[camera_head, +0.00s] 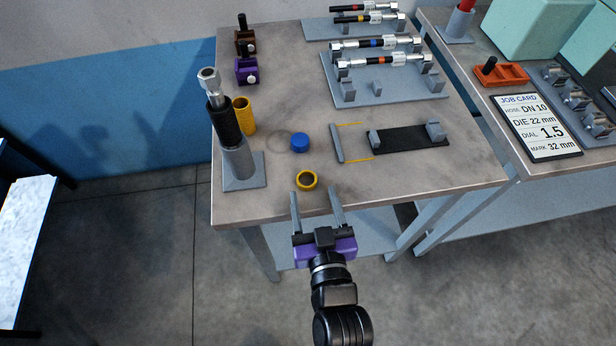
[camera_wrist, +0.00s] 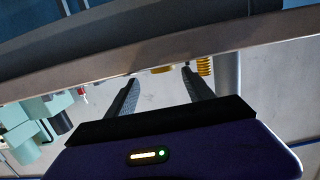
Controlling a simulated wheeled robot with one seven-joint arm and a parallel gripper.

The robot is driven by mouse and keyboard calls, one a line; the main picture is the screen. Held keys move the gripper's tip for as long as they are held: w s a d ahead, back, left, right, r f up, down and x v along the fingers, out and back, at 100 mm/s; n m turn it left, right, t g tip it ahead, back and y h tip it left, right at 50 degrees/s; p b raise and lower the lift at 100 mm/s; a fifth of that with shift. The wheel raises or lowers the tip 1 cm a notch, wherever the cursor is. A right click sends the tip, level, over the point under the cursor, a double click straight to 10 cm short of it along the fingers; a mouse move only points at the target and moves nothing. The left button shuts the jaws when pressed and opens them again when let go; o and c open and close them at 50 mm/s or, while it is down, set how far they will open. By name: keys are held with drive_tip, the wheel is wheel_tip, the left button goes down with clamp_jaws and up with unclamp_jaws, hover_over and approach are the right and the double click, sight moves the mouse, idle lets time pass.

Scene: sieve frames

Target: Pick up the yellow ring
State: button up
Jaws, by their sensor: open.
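The yellow ring (camera_head: 307,186) lies on the grey table (camera_head: 400,185) close to its front edge, with its dark opening facing up. My gripper (camera_head: 313,191) is open and empty at that front edge. Its two fingers point toward the ring, one to each side of it, and the ring is just beyond the fingertips. I cannot tell the fingers' height over the tabletop. In the wrist view a yellow sliver, probably the ring (camera_wrist: 163,70), shows between the fingertips (camera_wrist: 160,77), mostly hidden by the table edge.
A blue cap (camera_head: 299,143) sits just behind the ring. A stand with a tall hose piece (camera_head: 222,120) and a yellow ribbed sleeve (camera_head: 245,117) are at left. A black mat (camera_head: 408,139) with grey blocks is at right. Hose racks (camera_head: 385,92) stand at the back.

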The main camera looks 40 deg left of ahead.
sight(305, 171)
drive_tip(key=shift+s+p+x, duration=0.2)
drive_tip(key=shift+p+x, duration=0.45)
drive_tip(key=shift+x, duration=1.65)
drive_tip(key=shift+a, duration=0.15)
drive_tip(key=shift+c, duration=0.4)
clamp_jaws()
